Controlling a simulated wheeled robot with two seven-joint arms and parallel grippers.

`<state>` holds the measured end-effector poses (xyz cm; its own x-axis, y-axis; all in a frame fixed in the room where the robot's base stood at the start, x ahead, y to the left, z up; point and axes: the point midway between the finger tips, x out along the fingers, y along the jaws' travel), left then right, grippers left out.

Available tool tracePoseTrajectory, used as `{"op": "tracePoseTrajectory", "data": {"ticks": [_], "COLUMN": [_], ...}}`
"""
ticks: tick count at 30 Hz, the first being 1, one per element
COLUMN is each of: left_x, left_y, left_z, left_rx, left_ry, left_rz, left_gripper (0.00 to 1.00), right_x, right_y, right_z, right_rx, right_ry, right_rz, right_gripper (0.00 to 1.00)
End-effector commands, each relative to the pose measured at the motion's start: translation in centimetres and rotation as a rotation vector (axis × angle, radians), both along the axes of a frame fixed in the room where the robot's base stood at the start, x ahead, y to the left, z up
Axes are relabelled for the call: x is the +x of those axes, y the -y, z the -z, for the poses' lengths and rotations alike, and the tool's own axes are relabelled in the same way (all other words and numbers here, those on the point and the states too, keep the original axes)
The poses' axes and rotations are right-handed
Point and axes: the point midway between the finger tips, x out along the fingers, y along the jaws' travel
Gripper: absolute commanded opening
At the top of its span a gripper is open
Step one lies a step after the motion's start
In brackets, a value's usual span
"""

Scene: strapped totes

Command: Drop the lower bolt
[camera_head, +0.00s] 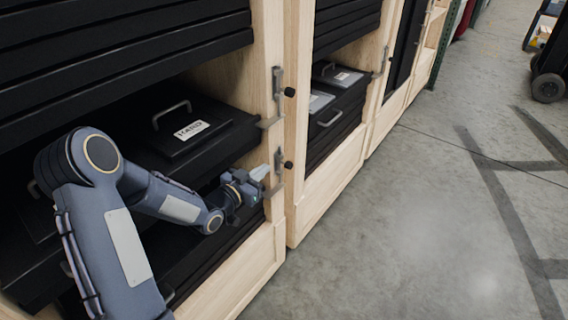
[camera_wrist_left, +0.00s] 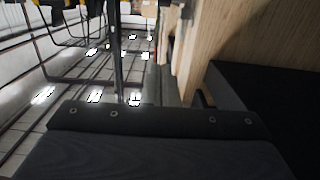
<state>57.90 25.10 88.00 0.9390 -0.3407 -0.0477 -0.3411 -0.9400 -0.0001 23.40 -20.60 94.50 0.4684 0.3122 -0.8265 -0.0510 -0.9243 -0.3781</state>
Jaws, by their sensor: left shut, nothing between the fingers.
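The lower bolt (camera_head: 287,165) is a small metal slide bolt with a black knob on the wooden post, at mid-height in the head view. In the left wrist view a dark plate with screws fills the bottom, and I cannot make out the bolt or fingertips there. My right gripper is not in view.
A black tote (camera_head: 205,130) with a handle and label sits in the bay behind my left arm. The wooden post (camera_head: 302,125) separates it from another bay with black totes (camera_head: 335,120). Open concrete floor (camera_head: 420,220) lies to the right. A wheeled vehicle (camera_head: 547,85) stands far right.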

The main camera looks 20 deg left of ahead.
Motion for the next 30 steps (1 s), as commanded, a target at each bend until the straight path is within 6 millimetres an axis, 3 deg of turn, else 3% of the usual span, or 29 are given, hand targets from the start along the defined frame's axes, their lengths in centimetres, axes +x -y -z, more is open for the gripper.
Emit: {"op": "tracePoseTrajectory", "data": {"ticks": [5,15,21,30], "left_x": [2.4,9.2,9.5,9.7], "left_y": [1.0,3.5,3.6,3.6], "left_z": [0.0,0.3,3.3,4.4], "left_rx": [-0.002,-0.001,-0.001,0.001], "left_ry": [0.0,0.001,-0.003,-0.001], "left_rz": [0.003,0.002,0.001,0.001], "left_gripper": [0.0,0.0,0.0,0.0], "right_x": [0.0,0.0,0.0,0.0], "right_y": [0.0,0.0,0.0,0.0], "right_z": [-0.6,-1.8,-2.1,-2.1], "right_rx": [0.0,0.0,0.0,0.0], "right_ry": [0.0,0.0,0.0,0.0], "right_rz": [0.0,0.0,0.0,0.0], "right_gripper": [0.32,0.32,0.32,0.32]}}
